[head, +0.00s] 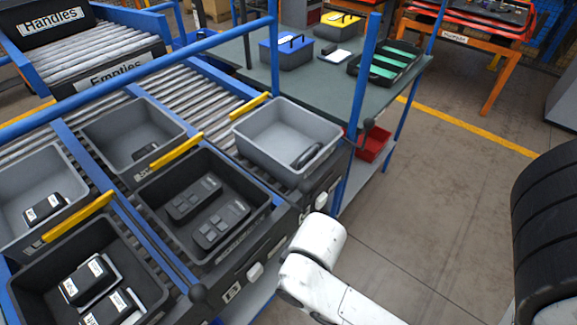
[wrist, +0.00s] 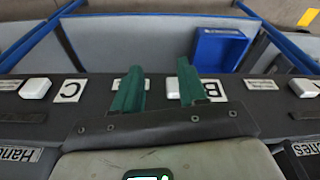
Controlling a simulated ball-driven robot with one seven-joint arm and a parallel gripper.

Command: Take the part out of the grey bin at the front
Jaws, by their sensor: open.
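The light grey bin (head: 262,148) stands at the right end of the front row on the roller rack in the head view. One dark, elongated part (head: 308,155) lies in it against the right side. My gripper (wrist: 158,82) shows in the wrist view with two green fingers spread apart and nothing between them. It is over the dark front rail (wrist: 60,112) of the rack, by the labels B and C. The bin's part cannot be made out in the wrist view. In the head view my white arm is below the bin, and the fingers are not visible.
Two black bins (head: 150,196) with dark parts stand left of the grey bin, and more grey bins (head: 93,128) stand behind. Yellow dividers (head: 177,150) and blue posts (head: 362,75) rise near the bins. A green-topped table (head: 330,85) is behind.

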